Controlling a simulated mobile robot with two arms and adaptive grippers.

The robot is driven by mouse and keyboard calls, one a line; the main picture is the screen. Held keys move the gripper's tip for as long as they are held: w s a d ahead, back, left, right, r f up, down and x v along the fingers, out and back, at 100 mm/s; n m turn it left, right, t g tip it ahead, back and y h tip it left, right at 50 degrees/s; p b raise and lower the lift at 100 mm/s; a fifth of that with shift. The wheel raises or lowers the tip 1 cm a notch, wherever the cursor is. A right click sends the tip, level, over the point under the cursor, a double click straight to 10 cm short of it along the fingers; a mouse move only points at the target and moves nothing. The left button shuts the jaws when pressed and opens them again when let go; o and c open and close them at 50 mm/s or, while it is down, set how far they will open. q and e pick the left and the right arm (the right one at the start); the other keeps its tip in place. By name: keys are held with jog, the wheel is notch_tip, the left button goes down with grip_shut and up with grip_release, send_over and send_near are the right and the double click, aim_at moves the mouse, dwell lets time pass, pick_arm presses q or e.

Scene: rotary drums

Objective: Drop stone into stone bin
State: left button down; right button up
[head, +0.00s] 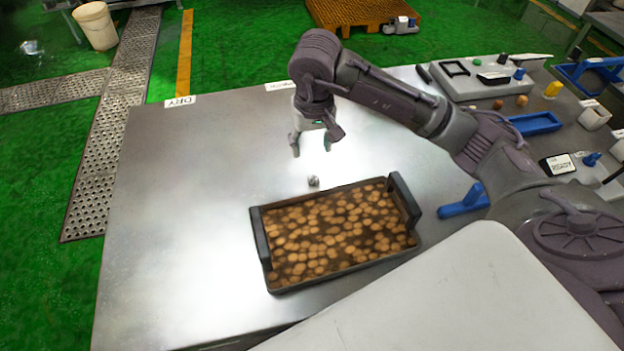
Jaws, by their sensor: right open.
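My right gripper (311,148) points down over the metal table, its fingers apart with nothing between them. A small grey stone (313,181) shows just below the fingertips, apart from them and just beyond the tray's far rim. I cannot tell whether it rests on the table or is slightly above it. No bin can be read as the stone bin; a small white bin (594,115) with a label too small to read stands at the far right. My left gripper is not in view.
A dark tray (262,240) with raised end handles holds many round brown pieces in front of my gripper. The metal table (180,220) is clear on the left. Blue trays (535,124), a yellow item (552,89) and tools crowd the right side. A DRY label (180,101) marks the far edge.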

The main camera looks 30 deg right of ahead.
notch_tip(320, 180, down, 3)
jog(key=p, duration=0.2)
send_over(314, 177)
jog(key=s, duration=0.1)
jog(key=f, duration=0.4)
jog(key=shift+a+f, duration=0.1)
jog(key=shift+a, duration=0.3)
jog(key=shift+f, duration=0.6)
jog(key=shift+w+f, duration=0.1)
jog(key=shift+f, duration=0.2)
jog(key=f, duration=0.1)
jog(key=f+p, duration=0.2)
jog(key=shift+w+d+f, duration=0.3)
jog(key=shift+f, duration=0.4)
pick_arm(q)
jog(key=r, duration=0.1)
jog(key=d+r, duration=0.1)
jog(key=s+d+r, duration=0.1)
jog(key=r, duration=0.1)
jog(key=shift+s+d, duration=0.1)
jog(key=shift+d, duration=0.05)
pick_arm(e)
jog(key=shift+w, duration=0.1)
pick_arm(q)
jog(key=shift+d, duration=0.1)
